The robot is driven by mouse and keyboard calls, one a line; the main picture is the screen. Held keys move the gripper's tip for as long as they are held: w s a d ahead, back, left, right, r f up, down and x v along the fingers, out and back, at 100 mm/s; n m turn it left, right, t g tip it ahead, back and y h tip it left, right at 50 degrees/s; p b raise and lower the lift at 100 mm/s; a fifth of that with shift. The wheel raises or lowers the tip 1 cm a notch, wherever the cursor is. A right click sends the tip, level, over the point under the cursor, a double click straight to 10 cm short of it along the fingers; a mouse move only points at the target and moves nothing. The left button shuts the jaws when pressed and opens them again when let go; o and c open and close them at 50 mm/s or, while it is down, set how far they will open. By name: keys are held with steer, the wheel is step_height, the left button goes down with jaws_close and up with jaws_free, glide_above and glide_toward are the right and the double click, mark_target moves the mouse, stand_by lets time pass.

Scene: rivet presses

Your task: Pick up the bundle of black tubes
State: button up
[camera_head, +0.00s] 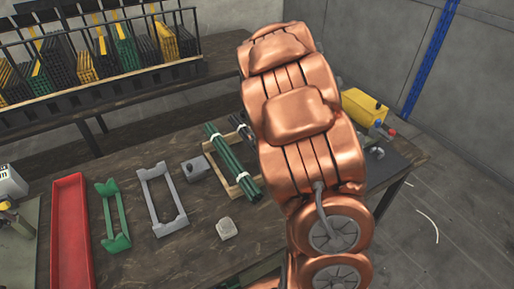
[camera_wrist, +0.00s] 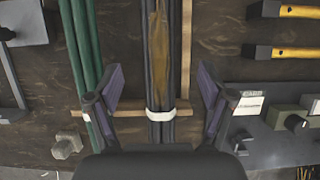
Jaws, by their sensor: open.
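The bundle of black tubes (camera_wrist: 148,65) runs up the middle of the wrist view, with a white band (camera_wrist: 160,113) around it. It lies across a wooden cradle (camera_wrist: 125,108). My gripper (camera_wrist: 160,84) is open, with one finger on each side of the bundle and a visible gap on both sides. In the head view only a short end of the black tubes (camera_head: 239,122) shows; my copper-coloured arm hides the rest and my gripper.
A bundle of green tubes (camera_head: 231,160) lies just left of the black one, also in the wrist view (camera_wrist: 82,45). Yellow-handled tools (camera_wrist: 285,52) lie to the right. A grey block (camera_head: 227,228), grey frame (camera_head: 162,200), green frame (camera_head: 113,215) and red tray (camera_head: 71,235) are on the table.

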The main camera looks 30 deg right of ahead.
steer(key=shift+p+x, duration=0.5)
steer(key=shift+x, duration=3.4)
steer(key=shift+w+a, duration=0.1)
steer(key=shift+w, duration=0.05)
steer(key=shift+c, duration=0.3)
steer(key=shift+r, duration=0.1)
jaws_close()
